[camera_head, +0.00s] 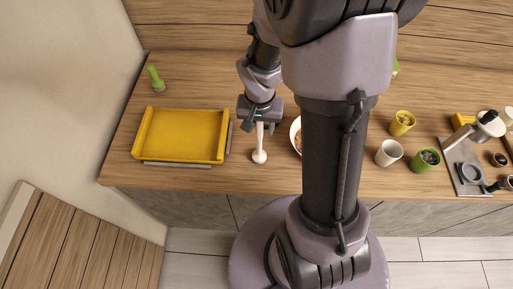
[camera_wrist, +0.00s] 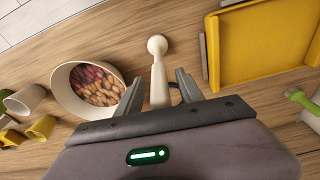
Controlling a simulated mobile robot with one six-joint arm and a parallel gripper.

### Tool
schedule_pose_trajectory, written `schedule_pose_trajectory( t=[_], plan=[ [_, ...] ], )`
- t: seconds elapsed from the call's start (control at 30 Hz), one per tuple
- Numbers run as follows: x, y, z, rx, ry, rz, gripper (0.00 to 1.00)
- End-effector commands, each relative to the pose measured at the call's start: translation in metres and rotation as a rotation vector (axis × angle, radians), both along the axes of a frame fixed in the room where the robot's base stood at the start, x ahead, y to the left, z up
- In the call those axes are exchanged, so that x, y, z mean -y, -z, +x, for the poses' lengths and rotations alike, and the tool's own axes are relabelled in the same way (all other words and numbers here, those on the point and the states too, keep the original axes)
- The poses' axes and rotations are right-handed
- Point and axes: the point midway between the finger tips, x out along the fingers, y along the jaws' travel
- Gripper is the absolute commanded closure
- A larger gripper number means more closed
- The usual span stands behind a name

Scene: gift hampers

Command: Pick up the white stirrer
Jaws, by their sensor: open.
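The white stirrer (camera_head: 260,145) is on the wooden counter, to the right of the yellow tray. In the wrist view the white stirrer (camera_wrist: 158,75) has its round knob at the far end, and its handle reaches back between my fingers. My gripper (camera_head: 262,116) is over the handle end of the stirrer. In the wrist view my gripper (camera_wrist: 160,85) is open, with one finger on each side of the handle and visible gaps between. The near end of the stirrer is hidden behind the gripper body.
A yellow tray (camera_head: 221,150) lies to the left, with a green-handled tool (camera_head: 156,79) behind it. A white bowl of brown and reddish pieces (camera_wrist: 57,87) stands close to the gripper. Several cups, including a green one (camera_head: 424,162), and a coffee machine (camera_head: 487,127) stand right.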

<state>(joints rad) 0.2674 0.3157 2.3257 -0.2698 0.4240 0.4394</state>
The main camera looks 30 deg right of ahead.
Motion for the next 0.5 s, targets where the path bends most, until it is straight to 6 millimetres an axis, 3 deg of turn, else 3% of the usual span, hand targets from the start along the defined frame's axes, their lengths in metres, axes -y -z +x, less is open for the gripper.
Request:
schedule_pose_trajectory(
  t=[0.07,0.27,0.5],
  plan=[
    [0.0007,0.0091,0.0008,0.0,0.0,0.0,0.55],
    [0.0009,0.0093,0.0013,0.001,0.0,-0.001,0.55],
    [0.0008,0.0091,0.0012,0.001,0.0,-0.001,0.99]
  ],
)
